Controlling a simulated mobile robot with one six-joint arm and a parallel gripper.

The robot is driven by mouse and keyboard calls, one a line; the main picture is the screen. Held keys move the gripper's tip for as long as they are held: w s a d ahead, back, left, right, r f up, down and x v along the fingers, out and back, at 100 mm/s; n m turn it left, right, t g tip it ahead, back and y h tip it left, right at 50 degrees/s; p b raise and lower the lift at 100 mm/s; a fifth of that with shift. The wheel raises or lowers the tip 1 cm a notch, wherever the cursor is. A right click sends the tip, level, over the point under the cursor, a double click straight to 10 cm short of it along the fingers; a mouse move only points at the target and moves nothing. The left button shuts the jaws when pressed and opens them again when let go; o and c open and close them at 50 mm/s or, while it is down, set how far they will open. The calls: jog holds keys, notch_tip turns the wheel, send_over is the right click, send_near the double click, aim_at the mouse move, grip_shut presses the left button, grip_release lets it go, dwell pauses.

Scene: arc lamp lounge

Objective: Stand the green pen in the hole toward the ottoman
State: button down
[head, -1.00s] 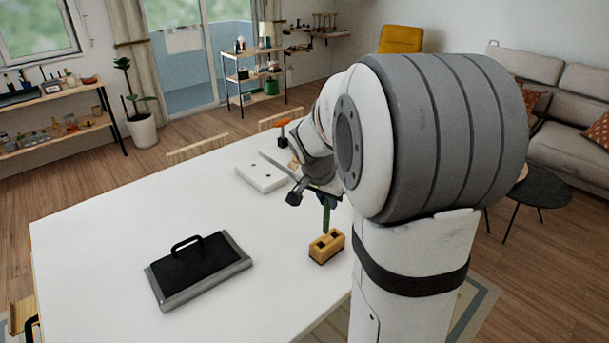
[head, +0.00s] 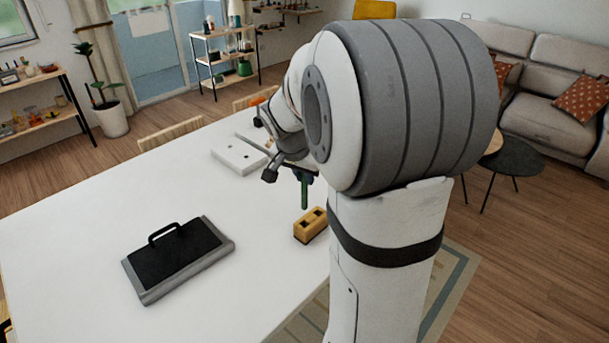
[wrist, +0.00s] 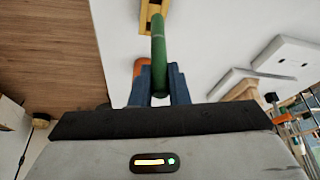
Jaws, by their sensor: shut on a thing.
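A green pen (head: 304,194) hangs upright below my gripper (head: 304,177) in the head view. Its lower end shows just above and a little left of the yellow block's back edge. The block (head: 310,231) stands on the white table and shows two dark holes in its top. In the wrist view, my gripper's blue fingers (wrist: 160,92) are shut on the green pen (wrist: 158,45), which points toward the yellow block (wrist: 149,24). The pen's tip overlaps the block there, so the gap between them is hard to tell. I cannot clearly make out an ottoman.
A black and grey case with a handle (head: 178,258) lies on the table (head: 80,235). A white slab with holes (head: 238,155) lies behind the gripper, with an orange-topped item (head: 258,102) beyond it. The table between case and block is clear.

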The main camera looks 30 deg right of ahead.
aim_at(303, 202)
jog(key=shift+f+b, duration=1.85)
jog(key=shift+f, duration=0.4)
jog(key=shift+b, duration=0.8)
jog(key=shift+f, duration=0.15)
jog(key=shift+f+b, duration=0.3)
jog(key=shift+b, duration=0.15)
jog(key=shift+f+b, duration=2.3)
jog(key=shift+f, duration=0.15)
jog(key=c, duration=1.3)
grip_release()
